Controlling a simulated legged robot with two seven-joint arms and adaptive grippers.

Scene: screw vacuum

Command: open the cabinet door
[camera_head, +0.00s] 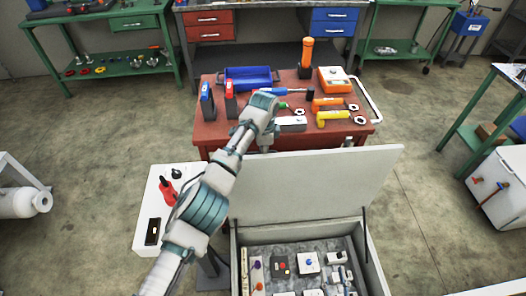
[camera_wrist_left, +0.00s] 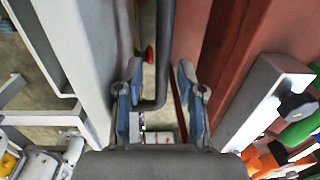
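The white cabinet (camera_head: 376,262) stands low in front of me in the head view. Its door (camera_head: 310,185) is raised and tilted back toward the red table, showing several parts inside. My left arm reaches over the door; its gripper is mostly hidden there. In the left wrist view, my left gripper (camera_wrist_left: 159,70) has its blue fingers apart. A dark grey bent bar (camera_wrist_left: 165,45) passes between them, with no clear grip on it. A pale panel, likely the door, lies left of the fingers. I cannot make out my right gripper in either view.
The red table (camera_head: 222,128) close behind the door holds tools, a blue tray (camera_head: 248,79) and an orange device (camera_head: 334,80). A white side stand (camera_head: 150,215) is left of the cabinet. A white box (camera_head: 500,185) stands at right. Floor between is clear.

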